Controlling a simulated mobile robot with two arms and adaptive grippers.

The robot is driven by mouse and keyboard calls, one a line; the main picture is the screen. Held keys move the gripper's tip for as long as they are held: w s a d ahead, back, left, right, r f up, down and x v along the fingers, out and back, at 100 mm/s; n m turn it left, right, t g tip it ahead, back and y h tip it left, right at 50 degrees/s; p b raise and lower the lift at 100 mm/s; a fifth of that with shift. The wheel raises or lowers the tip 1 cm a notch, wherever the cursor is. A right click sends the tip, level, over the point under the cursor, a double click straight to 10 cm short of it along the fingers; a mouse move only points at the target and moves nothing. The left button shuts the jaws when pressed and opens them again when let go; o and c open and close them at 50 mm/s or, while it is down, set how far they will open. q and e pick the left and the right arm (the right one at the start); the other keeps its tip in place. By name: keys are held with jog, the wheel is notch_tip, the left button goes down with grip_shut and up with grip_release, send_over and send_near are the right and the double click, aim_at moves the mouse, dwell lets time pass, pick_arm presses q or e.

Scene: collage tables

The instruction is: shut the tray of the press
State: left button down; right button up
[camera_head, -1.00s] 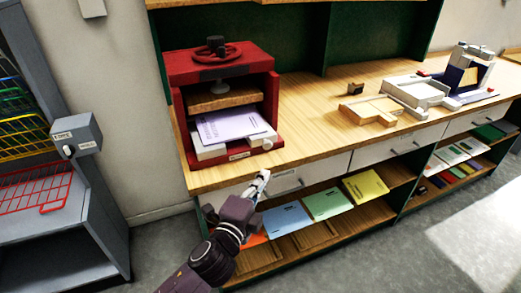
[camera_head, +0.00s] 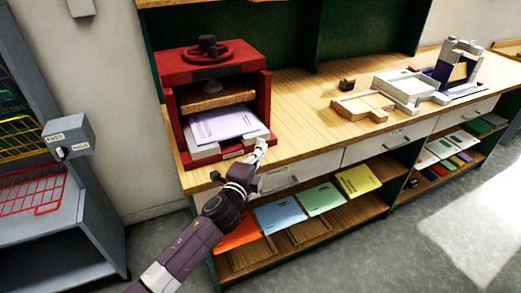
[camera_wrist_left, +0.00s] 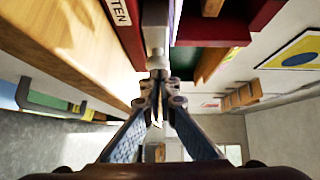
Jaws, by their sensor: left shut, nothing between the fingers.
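A wooden plate (camera_head: 215,97) hangs above the sheet with a gap between. My left gripper (camera_head: 261,146) is at the press's front right lower corner, in front of the tray. In the left wrist view its fingers (camera_wrist_left: 157,78) are together and empty, close to a pale part and red labelled edge. Whether they touch cannot be told. My right gripper is out of view.
A wooden frame (camera_head: 362,107) and a small dark block (camera_head: 347,85) lie on the bench to the right. Drawers (camera_head: 300,173) and a shelf with coloured folders (camera_head: 280,213) are below. A grey rack with wire baskets stands at the left.

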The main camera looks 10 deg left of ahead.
aim_at(248, 132)
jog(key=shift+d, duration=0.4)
pick_arm(q)
jog(key=w+a, duration=0.1)
jog(key=w, duration=0.1)
jog(key=w+a+b, duration=0.1)
jog(key=w+a, duration=0.1)
jog(key=w, duration=0.1)
jog(key=w+a, duration=0.2)
jog(key=shift+w+f+b, duration=0.1)
jog(key=shift+w+b, duration=0.05)
jog(key=shift+b, duration=0.15)
jog(key=shift+w+a, duration=0.15)
jog(key=shift+w, duration=0.15)
jog(key=shift+a+r, duration=0.1)
jog(key=shift+r, duration=0.2)
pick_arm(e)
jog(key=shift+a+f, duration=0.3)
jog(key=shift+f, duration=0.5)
